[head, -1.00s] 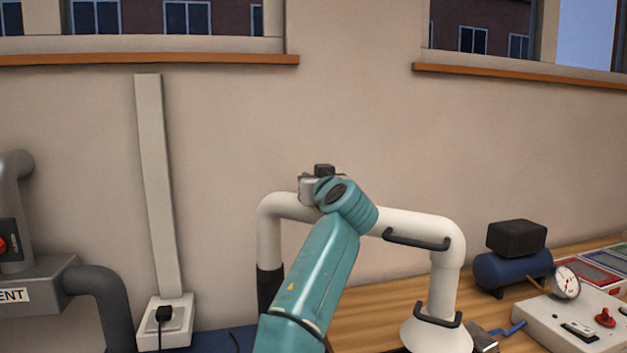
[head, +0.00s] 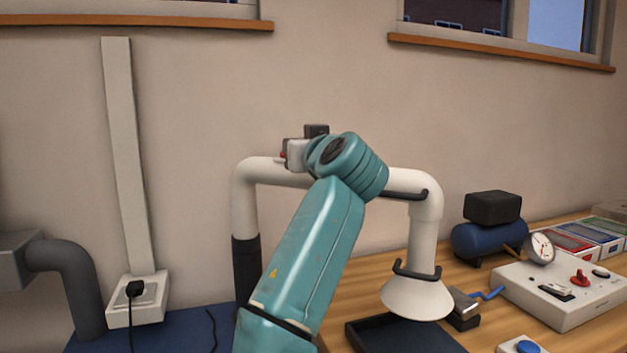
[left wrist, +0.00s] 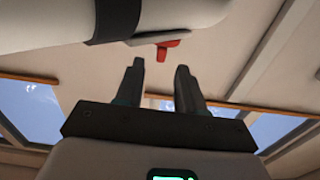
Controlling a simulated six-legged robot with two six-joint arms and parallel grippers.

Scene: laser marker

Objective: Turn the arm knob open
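The white extraction arm (head: 424,235) is a bent pipe with a hood at its right end, standing over the bench. Its red knob (left wrist: 166,48) shows in the left wrist view just beyond the fingertips, below the white pipe (left wrist: 190,14) with a black band. My left gripper (left wrist: 161,72) is open and empty; the knob appears near the gap between its fingers, not gripped. In the head view my teal left arm crosses in front of the pipe and hides part of it; a small red spot (head: 283,155) shows beside the wrist. My right gripper is in neither view.
A wall socket (head: 137,300) and a grey pipe (head: 78,290) are at left.

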